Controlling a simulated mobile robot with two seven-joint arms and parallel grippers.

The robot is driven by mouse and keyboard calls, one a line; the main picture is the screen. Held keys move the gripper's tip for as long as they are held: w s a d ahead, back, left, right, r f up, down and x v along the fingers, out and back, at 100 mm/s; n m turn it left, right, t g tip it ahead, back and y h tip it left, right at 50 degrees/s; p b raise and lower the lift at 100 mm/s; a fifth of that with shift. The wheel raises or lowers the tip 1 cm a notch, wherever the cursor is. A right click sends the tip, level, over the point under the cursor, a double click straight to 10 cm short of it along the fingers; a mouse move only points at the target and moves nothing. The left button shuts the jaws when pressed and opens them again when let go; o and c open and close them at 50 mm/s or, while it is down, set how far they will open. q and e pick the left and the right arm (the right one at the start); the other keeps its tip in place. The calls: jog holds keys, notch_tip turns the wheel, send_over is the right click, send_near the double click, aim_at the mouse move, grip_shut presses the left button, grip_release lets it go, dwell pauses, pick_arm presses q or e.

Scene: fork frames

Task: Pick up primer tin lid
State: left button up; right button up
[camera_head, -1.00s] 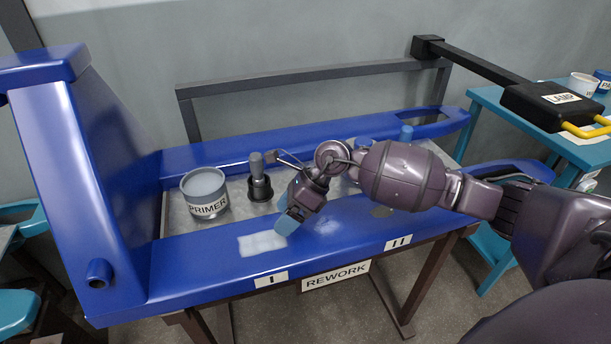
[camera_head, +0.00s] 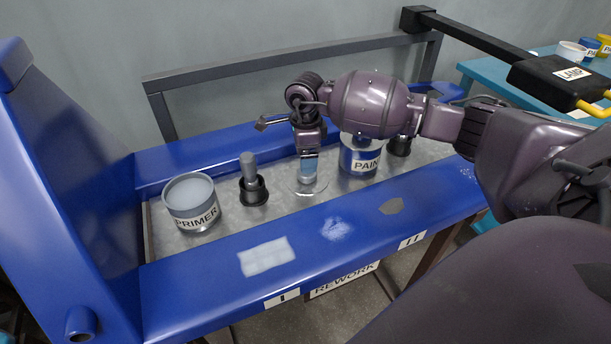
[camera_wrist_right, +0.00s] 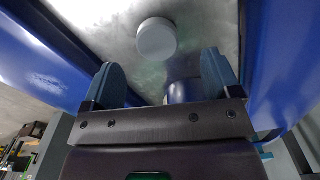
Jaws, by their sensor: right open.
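The primer tin (camera_head: 194,219) stands at the left in the tray, with a pale grey round top. In the head view a pale, faint disc (camera_head: 290,187), perhaps the lid, lies on the metal tray under my right gripper (camera_head: 308,168), which partly hides it. In the wrist view a pale round piece (camera_wrist_right: 156,39), perhaps the lid or its raised middle, lies beyond the fingertips. My right gripper (camera_wrist_right: 164,75) is open and points down, with nothing between its fingers. I cannot tell its exact height over the disc. My left gripper is not in view.
A paint tin (camera_head: 358,160) stands close right of the gripper. A dark holder with a grey-handled tool (camera_head: 252,185) stands to its left. Blue rails (camera_head: 210,262) border the metal tray.

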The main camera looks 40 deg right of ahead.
aim_at(307, 175)
jog(key=shift+s+a+f+b, duration=0.1)
jog(key=shift+f+b, duration=0.1)
jog(key=shift+f, duration=1.25)
jog(key=shift+a+f+b, duration=0.1)
jog(key=shift+f+b, duration=0.1)
jog(key=shift+f, duration=1.25)
jog(key=shift+r, duration=0.1)
jog(key=shift+c, duration=0.4)
jog(key=shift+d, duration=0.1)
jog(key=c, duration=0.9)
